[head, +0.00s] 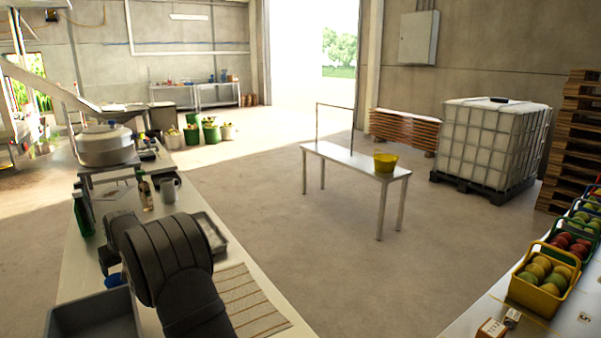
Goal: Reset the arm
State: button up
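My dark arm rises from the bottom of the head view over the left work table (85,265). Its rounded, segmented links fill the area in front of the table's middle. My gripper does not show; the arm's own links or the angle of view hide it. I cannot see whether it holds anything. A striped cloth or mat (250,305) lies on the table just right of the arm. A grey metal tray (214,236) is partly hidden behind the arm.
A grey bin (92,318) stands left of the arm. A green bottle (83,213), a clear bottle (145,191) and a grey mug (168,189) stand behind it. A yellow crate of fruit (541,281) stands on the right table.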

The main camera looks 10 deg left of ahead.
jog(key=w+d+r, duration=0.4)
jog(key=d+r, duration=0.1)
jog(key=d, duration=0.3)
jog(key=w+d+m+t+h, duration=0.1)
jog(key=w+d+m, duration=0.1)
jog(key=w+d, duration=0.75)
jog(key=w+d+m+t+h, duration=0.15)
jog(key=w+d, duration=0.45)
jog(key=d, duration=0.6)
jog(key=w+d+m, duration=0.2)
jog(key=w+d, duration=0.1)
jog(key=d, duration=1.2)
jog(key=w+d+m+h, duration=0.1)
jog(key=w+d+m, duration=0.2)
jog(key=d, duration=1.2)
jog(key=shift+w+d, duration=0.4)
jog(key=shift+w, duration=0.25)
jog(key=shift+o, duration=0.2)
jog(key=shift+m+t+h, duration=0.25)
